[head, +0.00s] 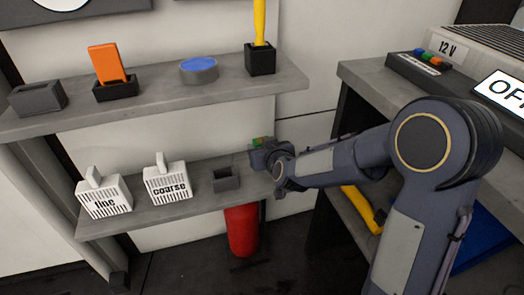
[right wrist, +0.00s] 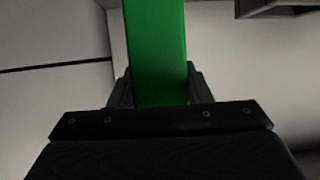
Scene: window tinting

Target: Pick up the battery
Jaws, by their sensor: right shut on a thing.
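My right gripper (head: 264,155) is at the right end of the lower shelf, beside a small dark open holder (head: 226,178). In the right wrist view, its fingers (right wrist: 157,88) are shut on a long green block, the battery (right wrist: 156,45), which stands out straight ahead of them. In the head view only a small green and reddish part of the battery (head: 262,141) shows above the gripper; the arm hides the rest. The holder looks empty. My left gripper is not in view.
White baskets marked "fine" (head: 104,203) and "coarse" (head: 168,187) stand on the lower shelf (head: 140,218). The upper shelf (head: 150,105) holds an orange item (head: 106,64), a blue-topped round tin (head: 199,70) and a yellow-handled tool (head: 259,22). A red cylinder (head: 241,230) stands below.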

